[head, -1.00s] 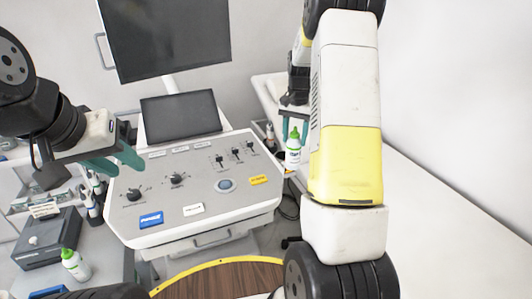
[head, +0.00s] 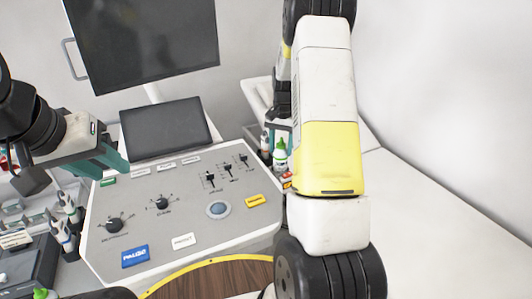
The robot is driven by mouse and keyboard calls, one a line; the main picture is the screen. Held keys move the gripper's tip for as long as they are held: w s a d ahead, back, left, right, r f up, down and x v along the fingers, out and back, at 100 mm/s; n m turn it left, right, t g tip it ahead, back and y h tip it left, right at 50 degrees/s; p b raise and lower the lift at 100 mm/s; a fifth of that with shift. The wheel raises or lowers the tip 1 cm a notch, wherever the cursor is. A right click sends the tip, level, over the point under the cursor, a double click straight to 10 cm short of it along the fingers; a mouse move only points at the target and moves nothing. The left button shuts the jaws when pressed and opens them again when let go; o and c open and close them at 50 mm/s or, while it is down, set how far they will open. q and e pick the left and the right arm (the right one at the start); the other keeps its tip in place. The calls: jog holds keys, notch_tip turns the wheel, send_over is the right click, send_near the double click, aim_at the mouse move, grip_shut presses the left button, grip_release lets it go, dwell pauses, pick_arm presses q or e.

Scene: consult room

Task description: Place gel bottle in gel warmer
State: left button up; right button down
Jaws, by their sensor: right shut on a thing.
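The gel bottle (head: 280,157), white with a green cap, is at the right edge of the ultrasound console. My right gripper (head: 281,130) is shut on it around the cap end, and the bottle looks upright. My arm hides much of that gripper. My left gripper (head: 108,168), with green fingers, is open and empty over the console's left edge. I cannot tell for certain which thing is the gel warmer; a dark grey box (head: 28,262) stands at lower left, cut off by the frame.
The console (head: 190,218) with its knobs and two screens fills the middle. Beside the held bottle are another bottle (head: 265,144) and a small red and white item (head: 287,181). A white couch (head: 430,220) lies at right. Another green-capped bottle (head: 40,294) shows at the bottom left.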

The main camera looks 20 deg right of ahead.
aim_at(281, 158)
jog(key=shift+f, duration=2.45)
jog(key=c, duration=0.7)
grip_release()
